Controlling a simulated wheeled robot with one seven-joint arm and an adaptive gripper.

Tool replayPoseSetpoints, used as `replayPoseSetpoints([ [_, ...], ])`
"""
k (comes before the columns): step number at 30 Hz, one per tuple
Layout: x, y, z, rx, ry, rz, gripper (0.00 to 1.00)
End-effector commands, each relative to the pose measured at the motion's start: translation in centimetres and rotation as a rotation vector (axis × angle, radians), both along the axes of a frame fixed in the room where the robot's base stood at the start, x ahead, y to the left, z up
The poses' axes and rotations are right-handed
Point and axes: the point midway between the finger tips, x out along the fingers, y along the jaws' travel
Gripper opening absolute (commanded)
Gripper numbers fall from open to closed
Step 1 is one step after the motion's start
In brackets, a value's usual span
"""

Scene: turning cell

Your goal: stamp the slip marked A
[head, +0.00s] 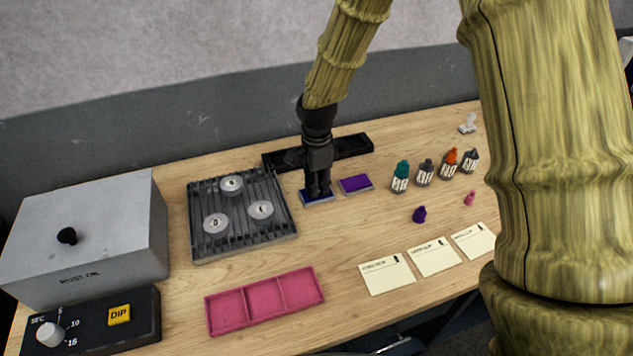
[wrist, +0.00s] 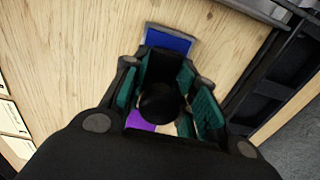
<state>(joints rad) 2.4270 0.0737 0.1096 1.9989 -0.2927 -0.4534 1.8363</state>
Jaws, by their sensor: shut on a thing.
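My gripper (head: 319,190) is shut on a black round-topped stamp (wrist: 158,103), seen between its teal finger pads in the wrist view. The gripper points down over the blue ink pad (head: 308,200). The stamp's lower end is hidden, and I cannot tell whether it touches the pad. The blue pad also shows in the wrist view (wrist: 168,40). A purple ink pad (head: 355,183) lies just right of it. Three cream slips, a left one (head: 388,274), a middle one (head: 434,256) and a right one (head: 473,240), lie at the front right. Their marks are too small to read.
Several bottles (head: 400,177), a purple cap-like piece (head: 419,214) and a pink one (head: 469,198) stand right. A grey rack (head: 245,246) with three discs, a pink tray (head: 265,302), a metal box (head: 85,240) and a DIP control box (head: 140,325) are left. Black trays (head: 352,146) lie behind.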

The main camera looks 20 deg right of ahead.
Motion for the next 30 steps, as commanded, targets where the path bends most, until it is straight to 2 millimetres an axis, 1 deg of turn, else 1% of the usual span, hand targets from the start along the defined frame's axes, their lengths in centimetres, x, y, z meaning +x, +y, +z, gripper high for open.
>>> replayPoseSetpoints([
  [30,0.01,0.00,-0.71,0.000,0.000,0.000,0.13],
])
